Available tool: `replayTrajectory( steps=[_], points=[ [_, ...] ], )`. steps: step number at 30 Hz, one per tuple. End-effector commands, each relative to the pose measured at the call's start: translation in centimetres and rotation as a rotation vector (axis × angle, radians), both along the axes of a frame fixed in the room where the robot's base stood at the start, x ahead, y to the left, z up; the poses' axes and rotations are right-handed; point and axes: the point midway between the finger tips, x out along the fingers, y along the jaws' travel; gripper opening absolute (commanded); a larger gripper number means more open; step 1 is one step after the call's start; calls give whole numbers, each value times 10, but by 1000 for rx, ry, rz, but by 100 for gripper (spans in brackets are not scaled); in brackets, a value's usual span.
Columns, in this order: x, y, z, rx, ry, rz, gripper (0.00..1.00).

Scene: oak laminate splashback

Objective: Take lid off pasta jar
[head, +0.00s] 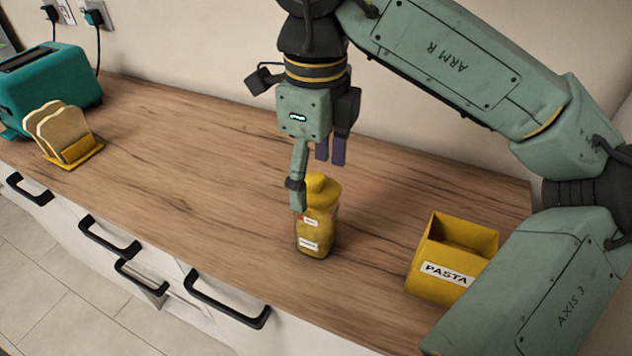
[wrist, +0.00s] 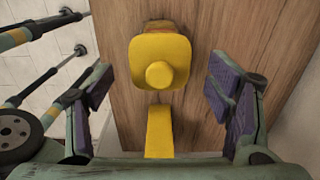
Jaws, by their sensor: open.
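A jar (head: 317,238) with a yellow lid (head: 321,192) stands upright on the wooden counter. Small labels on its front are too small to read. In the wrist view the square lid (wrist: 146,52) with its round knob sits between and beyond the finger pads. My gripper (head: 315,178) is open and points down at the jar. In the head view one finger overlaps the jar's left side; I cannot tell whether it touches. In the wrist view the gripper (wrist: 163,88) shows both pads apart from the lid.
A yellow open-topped box (head: 433,284) labelled PASTA stands right of the jar. A teal toaster (head: 60,85) and a yellow rack (head: 82,153) with bread slices are at the far left. The counter (head: 190,150) between is clear. The wall runs behind.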

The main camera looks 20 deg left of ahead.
Motion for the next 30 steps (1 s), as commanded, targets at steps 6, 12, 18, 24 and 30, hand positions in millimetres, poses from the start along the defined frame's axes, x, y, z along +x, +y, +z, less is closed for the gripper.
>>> replayTrajectory(
  steps=[6,12,18,24,30],
  points=[
    [0,0,-11,0,-1,-1,74],
    [0,0,-11,0,-1,-1,70],
    [0,0,-11,0,-1,-1,56],
    [0,0,-11,0,-1,0,43],
    [0,0,-11,0,-1,0,31]
  ],
)
